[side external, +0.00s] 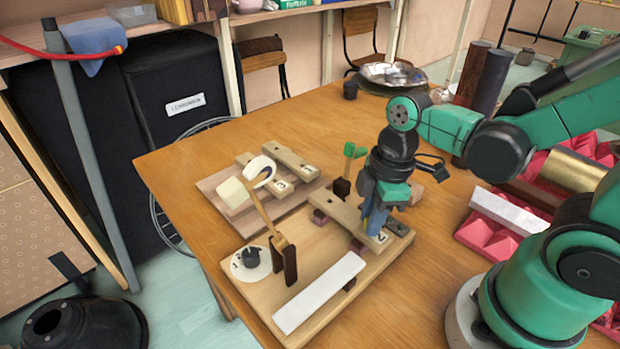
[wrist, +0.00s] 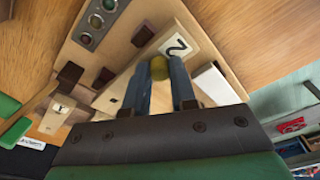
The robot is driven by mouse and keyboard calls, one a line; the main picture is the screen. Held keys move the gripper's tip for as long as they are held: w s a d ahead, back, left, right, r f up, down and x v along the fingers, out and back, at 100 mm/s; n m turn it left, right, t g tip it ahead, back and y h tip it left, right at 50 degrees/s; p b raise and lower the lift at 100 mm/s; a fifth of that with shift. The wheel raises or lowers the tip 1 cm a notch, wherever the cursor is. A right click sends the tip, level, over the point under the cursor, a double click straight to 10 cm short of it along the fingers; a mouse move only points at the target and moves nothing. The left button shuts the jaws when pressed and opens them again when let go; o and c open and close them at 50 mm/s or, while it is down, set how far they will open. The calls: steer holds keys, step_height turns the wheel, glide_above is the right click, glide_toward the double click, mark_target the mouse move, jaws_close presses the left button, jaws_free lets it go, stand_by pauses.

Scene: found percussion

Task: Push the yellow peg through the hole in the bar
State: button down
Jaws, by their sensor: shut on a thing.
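The wooden bar (side external: 338,207) lies on supports on the wooden base board (side external: 312,255). It carries a label reading 2, and this bar also shows in the wrist view (wrist: 196,44). My gripper (side external: 375,222) points down over the bar's near end. In the wrist view, my gripper (wrist: 160,78) is shut on the yellow peg (wrist: 159,68), whose round yellow end shows between the blue fingertips. In the side external view the fingers hide the peg. The hole is hidden, and I cannot tell whether the peg is in it.
A white bar (side external: 320,292) lies at the board's front. A white-headed mallet (side external: 262,205) and a dial (side external: 250,262) stand to the left. A green-tipped mallet (side external: 350,160) stands behind the bar. Another board with bars (side external: 275,180) lies behind. Pink foam (side external: 480,235) is at right.

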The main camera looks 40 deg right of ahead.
stand_by(0.3)
steer(key=c, duration=0.6)
jaws_free()
steer(key=shift+c, duration=0.2)
steer(key=shift+s+d+r, duration=0.1)
steer(key=shift+d+r, duration=0.05)
steer(key=shift+r, duration=1.15)
steer(key=shift+s+d+r, duration=0.1)
steer(key=shift+d+r, duration=0.05)
steer(key=shift+r, duration=1.25)
steer(key=shift+w+d+r+m+t, duration=0.1)
steer(key=shift+w+m+t, duration=0.25)
steer(key=shift+m, duration=0.35)
steer(key=shift+w+d+r+m+t+h, duration=0.3)
steer(key=shift+w+m+t, duration=0.5)
steer(key=shift+m, duration=0.85)
steer(key=shift+w+d+r+m+t+h, duration=0.15)
steer(key=shift+w+r+m+t, duration=0.3)
steer(key=shift+m+t, duration=0.9)
steer(key=shift+w+d+r+m+t+h, duration=0.2)
steer(key=shift+w+r+m+t, duration=0.35)
steer(key=shift+m, duration=1.35)
